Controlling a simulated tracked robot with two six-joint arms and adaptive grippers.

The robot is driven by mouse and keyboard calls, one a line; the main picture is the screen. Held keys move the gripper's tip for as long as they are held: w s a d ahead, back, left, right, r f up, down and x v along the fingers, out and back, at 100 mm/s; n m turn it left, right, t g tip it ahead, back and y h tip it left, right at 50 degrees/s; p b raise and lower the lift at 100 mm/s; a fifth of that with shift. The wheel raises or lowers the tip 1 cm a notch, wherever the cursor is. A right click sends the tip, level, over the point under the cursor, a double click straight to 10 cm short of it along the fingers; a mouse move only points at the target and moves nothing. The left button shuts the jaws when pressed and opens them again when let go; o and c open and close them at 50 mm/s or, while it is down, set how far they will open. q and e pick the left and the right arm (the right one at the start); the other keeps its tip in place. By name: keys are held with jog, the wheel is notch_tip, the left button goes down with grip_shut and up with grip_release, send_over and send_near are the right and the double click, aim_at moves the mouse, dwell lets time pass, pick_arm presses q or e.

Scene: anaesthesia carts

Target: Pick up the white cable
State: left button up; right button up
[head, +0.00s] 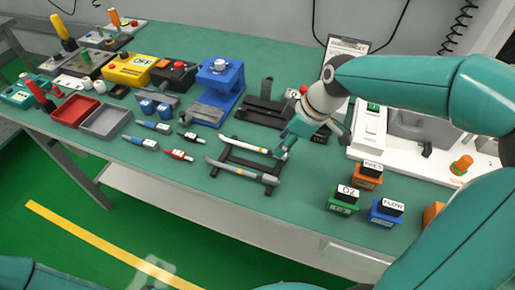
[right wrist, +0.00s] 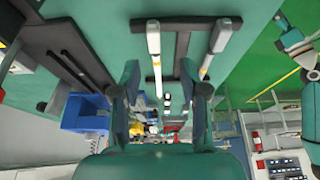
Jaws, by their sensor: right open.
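My right gripper (head: 290,139) is open at the right end of the far rod, and contact cannot be told. In the right wrist view, one white rod (right wrist: 154,45) lies between the lines of my open fingers (right wrist: 167,92). The other rod (right wrist: 218,38) lies outside the right finger.
Blue and red pens (head: 179,154) lie left of the rack. A blue stand (head: 217,90) and a black holder (head: 262,108) stand behind. Labelled blocks (head: 345,197) stand to the right, near the front edge. The table in front of the rack is clear.

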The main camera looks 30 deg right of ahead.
aim_at(251, 146)
jog(key=x, duration=0.5)
jog(key=shift+w+d, duration=0.15)
jog(key=shift+d, duration=0.2)
grip_shut()
